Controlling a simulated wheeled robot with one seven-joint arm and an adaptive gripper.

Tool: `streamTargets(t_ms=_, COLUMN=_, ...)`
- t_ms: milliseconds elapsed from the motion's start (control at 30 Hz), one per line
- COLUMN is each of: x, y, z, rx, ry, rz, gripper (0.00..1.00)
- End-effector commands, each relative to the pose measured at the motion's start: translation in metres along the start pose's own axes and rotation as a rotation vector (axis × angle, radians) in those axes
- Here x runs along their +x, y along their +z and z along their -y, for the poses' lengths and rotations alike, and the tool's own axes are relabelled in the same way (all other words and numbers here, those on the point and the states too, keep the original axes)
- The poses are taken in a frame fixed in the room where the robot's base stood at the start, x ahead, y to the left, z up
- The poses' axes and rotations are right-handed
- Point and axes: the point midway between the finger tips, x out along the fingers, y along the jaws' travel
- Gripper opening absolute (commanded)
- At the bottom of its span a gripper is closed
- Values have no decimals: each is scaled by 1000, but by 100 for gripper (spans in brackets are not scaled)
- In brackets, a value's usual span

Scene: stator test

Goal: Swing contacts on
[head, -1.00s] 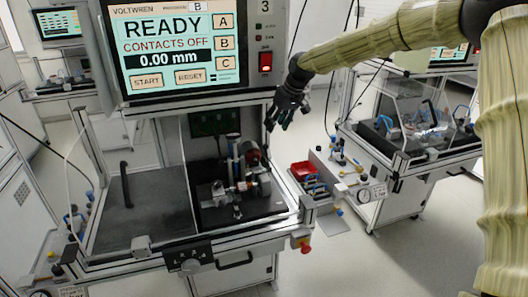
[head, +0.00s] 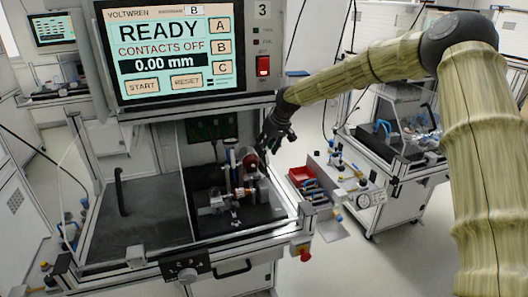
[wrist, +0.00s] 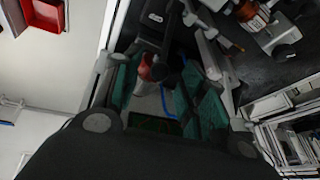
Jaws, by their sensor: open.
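The station screen (head: 170,52) reads READY, CONTACTS OFF and 0.00 mm. Below it, the test fixture (head: 238,190) stands on a dark plate, with metal clamps, a blue-grey upright and a reddish round part (head: 251,163) at its back. My gripper (head: 272,143) hangs over the back right of the fixture, close to the reddish part. In the wrist view my gripper (wrist: 162,98) is open, its two green-padded fingers apart. An orange-red part (wrist: 150,66) and a blue cable (wrist: 166,103) show between the fingers; I cannot tell whether anything touches them.
A side shelf with a red bin (head: 301,175) and a gauge (head: 363,200) stands right of the station. The frame post and the screen housing (head: 262,35) are close to my arm. A second station (head: 402,125) is at right.

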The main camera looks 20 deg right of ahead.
Motion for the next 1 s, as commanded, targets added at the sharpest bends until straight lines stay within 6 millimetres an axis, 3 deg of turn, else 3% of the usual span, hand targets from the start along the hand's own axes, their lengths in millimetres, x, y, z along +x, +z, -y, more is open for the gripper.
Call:
streamTargets(t_ms=300, x=27, y=0, z=0, rx=-1, ry=-1, rz=1, gripper=42)
streamTargets(t_ms=700, x=31, y=0, z=0, rx=0, ry=-1, rz=0, gripper=42)
streamTargets(t_ms=933, x=31, y=0, z=0, rx=0, ry=-1, rz=0, gripper=0)
streamTargets(t_ms=1000, x=31, y=0, z=0, rx=0, ry=-1, rz=0, gripper=0)
